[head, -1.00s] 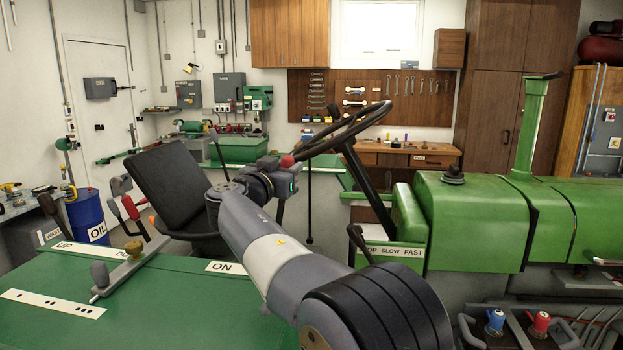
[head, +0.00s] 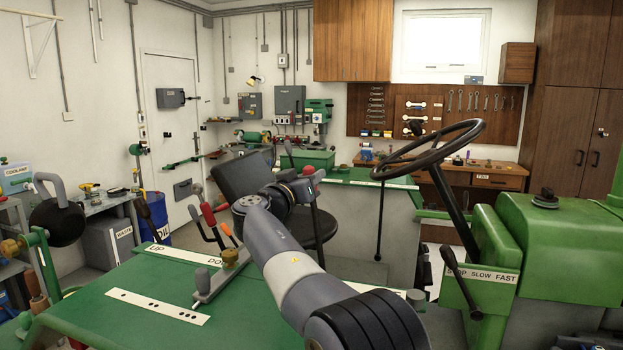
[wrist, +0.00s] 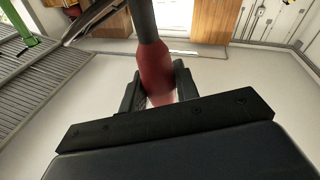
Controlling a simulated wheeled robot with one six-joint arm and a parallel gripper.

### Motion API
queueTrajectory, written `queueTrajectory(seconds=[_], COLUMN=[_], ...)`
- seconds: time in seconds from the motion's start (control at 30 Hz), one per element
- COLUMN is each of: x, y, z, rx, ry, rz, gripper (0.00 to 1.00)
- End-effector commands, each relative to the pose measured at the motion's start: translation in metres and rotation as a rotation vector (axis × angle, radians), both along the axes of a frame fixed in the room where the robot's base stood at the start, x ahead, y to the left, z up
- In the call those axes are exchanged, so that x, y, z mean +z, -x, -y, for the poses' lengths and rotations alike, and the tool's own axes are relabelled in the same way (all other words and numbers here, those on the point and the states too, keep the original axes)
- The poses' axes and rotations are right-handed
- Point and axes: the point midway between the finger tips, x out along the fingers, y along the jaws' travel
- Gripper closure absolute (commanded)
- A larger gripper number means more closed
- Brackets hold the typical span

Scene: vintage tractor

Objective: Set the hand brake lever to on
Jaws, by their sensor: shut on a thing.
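The hand brake lever shows in the wrist view as a red grip (wrist: 153,62) on a dark shaft. My gripper (wrist: 157,84) is shut on this red grip, with one black finger on each side. In the head view my gripper (head: 306,187) is in front of the black seat, and a small red part shows at its tip.
Other levers with red and black grips (head: 208,215) stand left of my arm. The steering wheel (head: 440,150) and a throttle lever (head: 460,278) are to the right. The green fender (head: 110,305) lies below, with a short grey lever (head: 215,283) on it.

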Motion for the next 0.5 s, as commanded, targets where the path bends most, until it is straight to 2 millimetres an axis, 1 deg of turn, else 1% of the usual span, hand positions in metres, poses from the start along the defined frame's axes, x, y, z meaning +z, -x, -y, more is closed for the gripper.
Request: queueTrajectory(seconds=[0.13, 0.17, 0.4, 0.43, 0.5], x=[-0.0001, -0.0002, -0.0002, -0.0002, -0.0002], y=[0.0001, 0.0001, 0.0001, 0.0001, 0.0001], z=[0.0008, 0.0008, 0.0008, 0.0008, 0.0006], rx=[-0.002, -0.002, -0.001, -0.001, -0.001], ry=[0.003, 0.003, 0.001, 0.001, 0.000], rz=[-0.001, -0.001, -0.002, -0.002, -0.001], gripper=[1.00, 0.70, 0.50, 0.48, 0.48])
